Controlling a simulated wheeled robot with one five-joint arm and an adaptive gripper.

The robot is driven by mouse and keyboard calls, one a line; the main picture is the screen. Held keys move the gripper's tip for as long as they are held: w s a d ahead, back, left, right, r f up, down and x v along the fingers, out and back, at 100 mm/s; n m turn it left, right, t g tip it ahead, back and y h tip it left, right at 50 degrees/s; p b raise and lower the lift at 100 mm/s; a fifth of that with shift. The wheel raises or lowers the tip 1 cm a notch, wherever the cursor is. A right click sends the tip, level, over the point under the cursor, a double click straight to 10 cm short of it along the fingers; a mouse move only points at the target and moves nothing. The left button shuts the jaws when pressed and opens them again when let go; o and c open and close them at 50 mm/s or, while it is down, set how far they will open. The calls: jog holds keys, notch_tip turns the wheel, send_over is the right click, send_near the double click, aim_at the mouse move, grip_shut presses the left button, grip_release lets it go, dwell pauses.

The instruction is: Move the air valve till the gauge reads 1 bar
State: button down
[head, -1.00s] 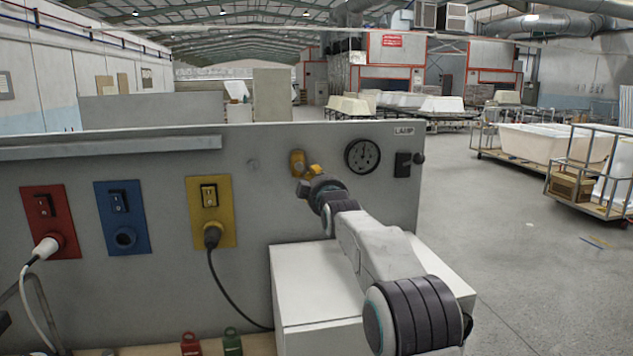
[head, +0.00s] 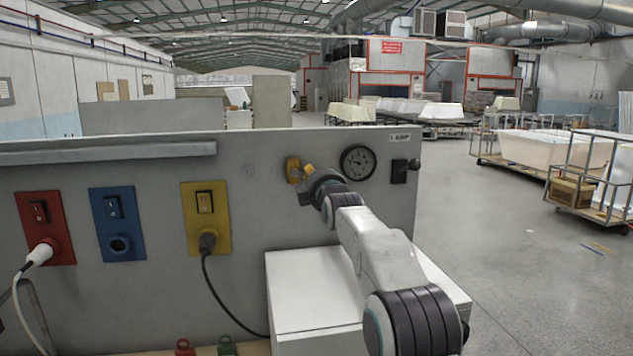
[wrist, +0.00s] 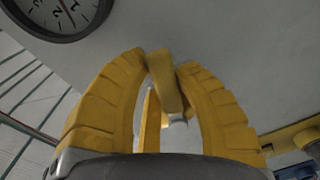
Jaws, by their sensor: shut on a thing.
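The yellow air valve (head: 293,169) is on the grey panel, just left of the round black-rimmed gauge (head: 357,162). My gripper (head: 308,171) is at the valve, reaching in from the right. In the wrist view my gripper (wrist: 164,64) has its two yellow fingers closed around the yellow valve handle (wrist: 168,85). The gauge also shows in part at the top left of the wrist view (wrist: 40,12), tilted, with a red needle and the numerals 2 and 3. Its edge is cut off there, so I cannot tell the exact reading.
Red (head: 45,228), blue (head: 118,228) and yellow (head: 206,217) socket plates are on the left. A white box (head: 315,300) stands below my arm.

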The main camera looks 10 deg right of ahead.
dwell(0.3)
jog(key=c, duration=0.9)
grip_release()
jog(key=shift+r, duration=0.1)
